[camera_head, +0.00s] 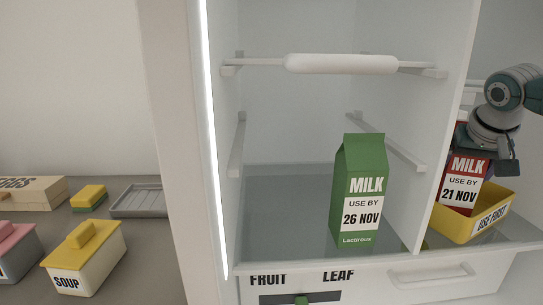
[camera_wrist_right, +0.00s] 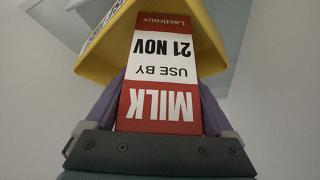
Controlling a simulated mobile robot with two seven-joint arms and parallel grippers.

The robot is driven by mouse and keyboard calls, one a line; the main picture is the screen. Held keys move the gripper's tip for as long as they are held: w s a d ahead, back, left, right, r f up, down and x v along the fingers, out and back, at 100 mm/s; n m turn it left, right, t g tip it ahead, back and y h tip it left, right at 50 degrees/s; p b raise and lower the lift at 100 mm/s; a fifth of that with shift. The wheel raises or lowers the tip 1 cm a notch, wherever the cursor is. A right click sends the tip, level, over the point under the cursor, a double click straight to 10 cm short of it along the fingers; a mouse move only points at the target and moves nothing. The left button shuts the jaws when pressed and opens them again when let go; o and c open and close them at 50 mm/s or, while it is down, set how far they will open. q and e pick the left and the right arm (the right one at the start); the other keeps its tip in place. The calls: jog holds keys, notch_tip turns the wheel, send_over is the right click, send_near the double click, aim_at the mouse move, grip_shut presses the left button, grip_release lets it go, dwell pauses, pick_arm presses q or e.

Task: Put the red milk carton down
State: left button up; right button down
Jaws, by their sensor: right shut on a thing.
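The red milk carton (camera_head: 466,182) is upright at the right of the head view, labelled "MILK USE BY 21 NOV". My right gripper (camera_head: 488,158) is shut on its upper part from above. The carton's lower end is inside the yellow "USE FIRST" bin (camera_head: 490,219); whether it touches the bin floor is hidden by the front wall. In the right wrist view the carton (camera_wrist_right: 161,75) sits between the two fingers, with the yellow bin (camera_wrist_right: 215,50) around its far end. My left gripper is out of view.
A green milk carton (camera_head: 361,190), "26 NOV", stands on the fridge shelf (camera_head: 285,215), left of a white divider (camera_head: 447,120). A white bar (camera_head: 340,64) spans above. A drawer (camera_head: 400,285) is below. A soup box (camera_head: 85,257), a sponge (camera_head: 89,196) and a grey tray (camera_head: 140,200) are on the left counter.

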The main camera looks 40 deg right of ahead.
jog(key=shift+w+d, duration=0.1)
grip_release()
jog(key=shift+f, duration=0.1)
jog(key=p+v, duration=0.4)
jog(key=v, duration=0.8)
